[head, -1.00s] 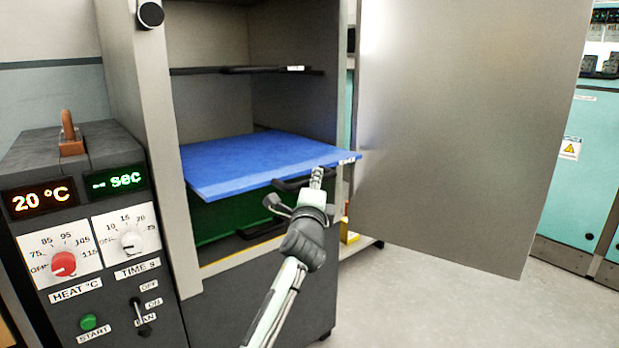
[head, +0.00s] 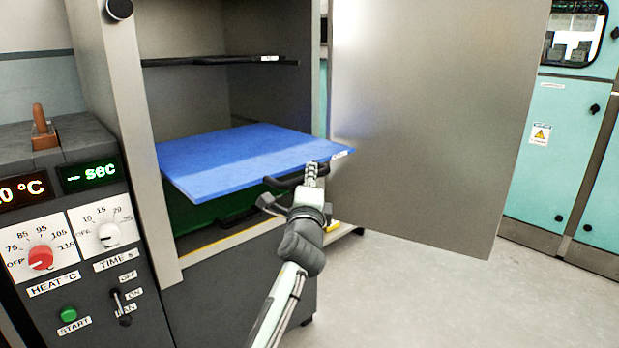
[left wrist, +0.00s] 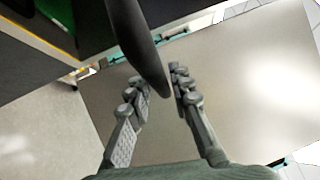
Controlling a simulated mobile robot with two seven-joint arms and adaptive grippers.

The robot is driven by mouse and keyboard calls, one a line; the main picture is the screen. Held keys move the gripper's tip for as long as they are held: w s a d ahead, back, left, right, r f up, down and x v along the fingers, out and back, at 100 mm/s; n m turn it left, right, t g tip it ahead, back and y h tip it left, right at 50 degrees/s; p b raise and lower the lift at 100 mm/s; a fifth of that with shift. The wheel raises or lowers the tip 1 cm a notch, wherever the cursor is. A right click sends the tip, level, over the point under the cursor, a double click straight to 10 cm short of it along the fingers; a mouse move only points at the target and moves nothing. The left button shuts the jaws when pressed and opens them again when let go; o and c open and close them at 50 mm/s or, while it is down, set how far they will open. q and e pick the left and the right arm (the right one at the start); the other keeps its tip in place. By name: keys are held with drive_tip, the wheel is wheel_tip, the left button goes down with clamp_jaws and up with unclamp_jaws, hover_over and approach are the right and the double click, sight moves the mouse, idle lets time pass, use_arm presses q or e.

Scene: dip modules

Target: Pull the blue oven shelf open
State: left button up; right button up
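The blue oven shelf (head: 235,155) sticks out of the open oven, with a black handle (head: 283,182) under its front edge. My left gripper (head: 311,172) is at the right end of that handle. In the left wrist view the dark handle (left wrist: 140,45) comes down between the two fingers of the left gripper (left wrist: 158,80). My right gripper is in neither view.
The oven door (head: 430,110) stands wide open at the right. A black shelf (head: 220,61) is above the blue one, and a green shelf (head: 200,215) below. The control box (head: 75,230) stands at left. The floor (head: 430,290) in front is clear.

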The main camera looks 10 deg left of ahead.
use_arm(q)
drive_tip(key=shift+o, duration=1.1)
drive_tip(key=s+d+f, duration=0.1)
drive_tip(key=s, duration=1.1)
drive_tip(key=shift+d+f, duration=0.2)
drive_tip(key=shift+f, duration=0.15)
drive_tip(key=shift+w, duration=0.1)
drive_tip(key=s+a+f+n+g, duration=0.2)
drive_tip(key=s+a+f+n, duration=0.1)
drive_tip(key=f, duration=0.5)
drive_tip(key=s+a+f+n+g, duration=0.2)
drive_tip(key=a+f+g, duration=0.1)
drive_tip(key=f, duration=0.6)
drive_tip(key=s+a+f+n+g, duration=0.2)
drive_tip(key=s+a+f+n, duration=0.1)
drive_tip(key=f, duration=0.5)
drive_tip(key=s+a+f+n+g, duration=0.3)
drive_tip(key=s+f+n+g, duration=0.1)
drive_tip(key=s+f, duration=0.6)
drive_tip(key=s+a+f+n+g, duration=0.4)
drive_tip(key=s+f, duration=0.6)
drive_tip(key=s, duration=0.4)
drive_tip(key=shift+s+a+f+n+g+h, duration=0.3)
drive_tip(key=shift+f+n+g, duration=0.1)
drive_tip(key=shift+g, duration=0.2)
